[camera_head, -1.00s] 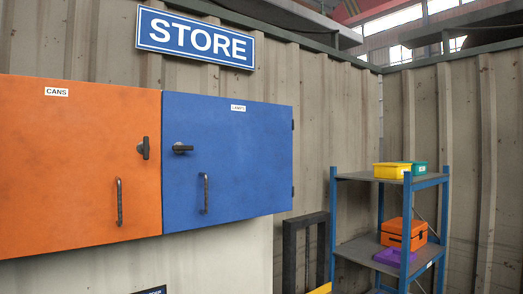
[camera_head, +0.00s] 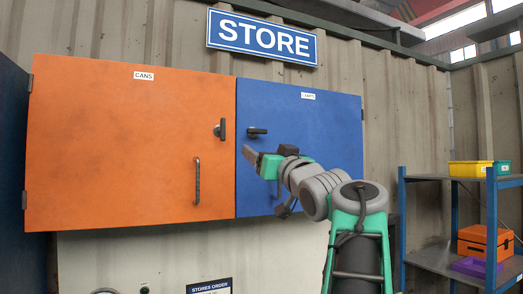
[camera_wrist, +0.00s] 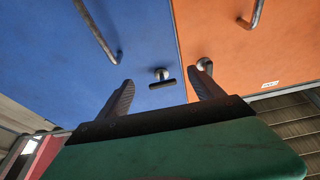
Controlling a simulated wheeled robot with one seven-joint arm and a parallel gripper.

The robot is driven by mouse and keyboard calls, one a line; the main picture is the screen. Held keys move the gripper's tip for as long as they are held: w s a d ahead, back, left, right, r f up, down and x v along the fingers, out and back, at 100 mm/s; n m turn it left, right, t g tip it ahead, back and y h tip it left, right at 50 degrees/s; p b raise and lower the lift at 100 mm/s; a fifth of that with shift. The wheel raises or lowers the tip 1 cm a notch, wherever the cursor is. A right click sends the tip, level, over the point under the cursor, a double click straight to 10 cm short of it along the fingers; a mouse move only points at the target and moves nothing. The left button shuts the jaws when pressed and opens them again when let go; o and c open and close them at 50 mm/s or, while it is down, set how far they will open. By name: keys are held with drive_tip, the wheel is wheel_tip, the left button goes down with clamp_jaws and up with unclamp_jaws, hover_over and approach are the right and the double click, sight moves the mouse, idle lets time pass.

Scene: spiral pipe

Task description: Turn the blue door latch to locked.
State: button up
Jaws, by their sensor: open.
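The blue door (camera_head: 300,115) is shut, on the right of the wall cabinet. Its dark latch (camera_head: 257,131) sits near its left edge, with the lever lying horizontal. My gripper (camera_head: 248,155) is in front of the cabinet, just below and left of the blue latch in the head view. In the wrist view the blue latch (camera_wrist: 162,84) shows between the two fingertips of my open gripper (camera_wrist: 162,78). It appears beyond them, and no contact shows.
The orange door (camera_head: 130,150) has an upright latch (camera_head: 222,129) close to the blue one; a fingertip overlaps it in the wrist view. The orange door's bar handle (camera_head: 197,181) hangs below. A blue-framed shelf (camera_head: 432,258) with boxes stands at the right.

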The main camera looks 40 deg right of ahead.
sight(258, 131)
drive_tip(key=shift+n+t, duration=0.4)
drive_tip(key=shift+t, duration=0.2)
drive_tip(key=w+r+p, duration=0.1)
drive_tip(key=r, duration=0.1)
drive_tip(key=w+d+r+p, duration=0.1)
drive_tip(key=r, duration=0.1)
drive_tip(key=w+d+r+p, duration=0.1)
drive_tip(key=w, duration=0.1)
drive_tip(key=shift+r+p, duration=0.4)
drive_tip(key=shift+w+r, duration=0.1)
drive_tip(key=shift+w, duration=0.35)
drive_tip(key=shift+c, duration=0.4)
drive_tip(key=c, duration=1.3)
